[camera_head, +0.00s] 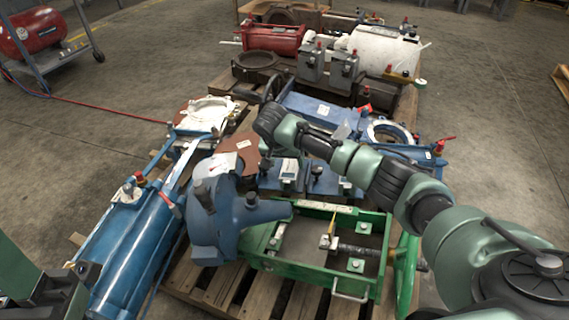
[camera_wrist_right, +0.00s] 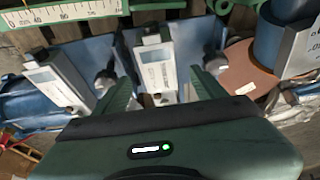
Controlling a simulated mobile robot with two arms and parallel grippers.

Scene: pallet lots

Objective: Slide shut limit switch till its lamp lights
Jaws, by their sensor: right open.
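Two slim grey-white boxes with labels, which look like limit switches, stand on blue blocks. In the right wrist view, one switch (camera_wrist_right: 157,68) lies in the gap between the fingers of my right gripper (camera_wrist_right: 158,82), and the other switch (camera_wrist_right: 55,78) is outside to the left. The gripper is open; I cannot tell whether a finger touches the nearer switch. In the head view the switches (camera_head: 290,169) show just below my right wrist, whose fingers are mostly hidden. I see no lit lamp on either switch. My left gripper does not show clearly.
A green frame (camera_head: 263,263) with a scale strip and handwheel lies in front. A blue cylinder (camera_head: 130,250) and blue bent casting (camera_head: 212,235) crowd the left. More machine parts stand behind; open floor (camera_head: 110,110) lies left.

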